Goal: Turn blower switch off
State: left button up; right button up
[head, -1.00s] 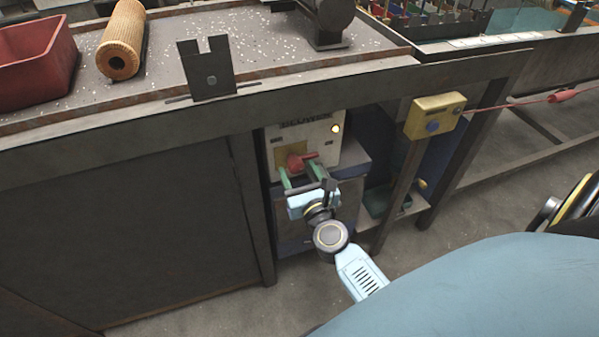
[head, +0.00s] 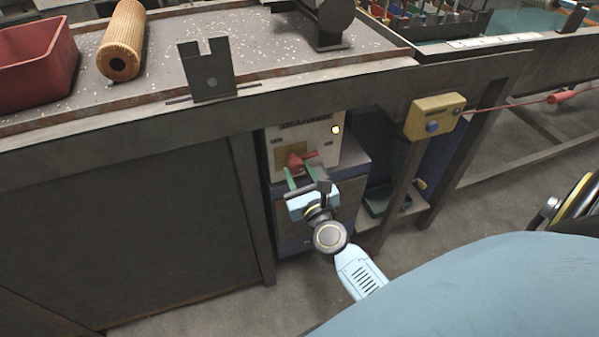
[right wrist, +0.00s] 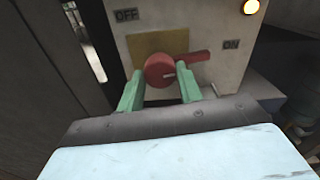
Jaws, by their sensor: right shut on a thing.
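The blower switch is a red round knob (head: 295,163) with a lever, on a pale box (head: 322,137) under the bench. In the right wrist view the red knob (right wrist: 160,71) sits on a tan plate, and its lever points right, towards the ON label (right wrist: 231,45). The OFF label (right wrist: 126,15) is at the upper left. My left gripper is not in view.
The bench edge (head: 340,88) runs above the switch box. A dark panel (head: 120,225) and bench leg stand left of it. A yellow box with a blue button (head: 434,118) is on a post to the right. A red bin (head: 35,65) and a ribbed roll (head: 122,40) are on top.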

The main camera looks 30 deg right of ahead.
jog(key=shift+n+p, duration=0.3)
jog(key=shift+n, duration=0.5)
jog(key=n+p, duration=0.3)
jog(key=n, duration=0.4)
jog(key=shift+r, duration=0.1)
jog(key=n+p, duration=0.3)
jog(key=n, duration=0.3)
jog(key=shift+n, duration=0.4)
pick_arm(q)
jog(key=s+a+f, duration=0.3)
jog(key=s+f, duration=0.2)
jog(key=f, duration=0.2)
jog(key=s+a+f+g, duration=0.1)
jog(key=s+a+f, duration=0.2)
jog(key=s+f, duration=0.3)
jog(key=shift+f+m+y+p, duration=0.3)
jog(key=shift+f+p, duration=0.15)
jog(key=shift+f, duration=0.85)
pick_arm(e)
jog(key=shift+n, duration=0.7)
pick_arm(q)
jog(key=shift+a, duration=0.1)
pick_arm(e)
jog(key=o, duration=1)
jog(key=shift+s, duration=0.1)
